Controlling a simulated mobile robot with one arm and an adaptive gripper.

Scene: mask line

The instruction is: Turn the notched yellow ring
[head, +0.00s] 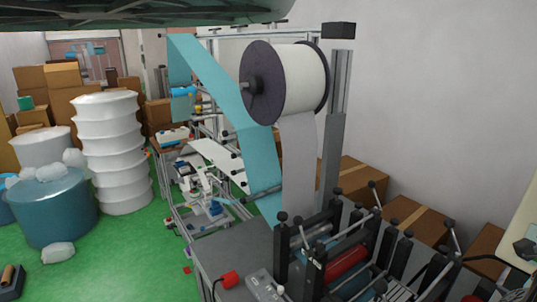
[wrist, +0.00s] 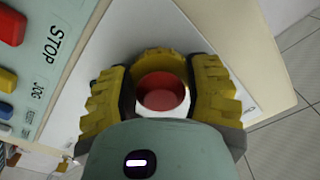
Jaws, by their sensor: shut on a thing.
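The notched yellow ring (wrist: 160,61) shows in the wrist view, around a red round button (wrist: 161,92) on a pale panel. My gripper (wrist: 160,78) has its two yellow, ribbed fingers with dark inner faces on the left and right of the ring, shut on it. The ring's far edge shows between the fingers. Its sides are largely hidden by the fingers, and its near part by my pale green palm. The head view does not clearly show my gripper or the ring.
A control panel with STOP and JOG labels and red, yellow and blue buttons (wrist: 8,80) lies left of the gripper. In the head view, a large roll (head: 295,80) hangs above the machine. White stacked reels (head: 110,150) and cartons stand left on green floor.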

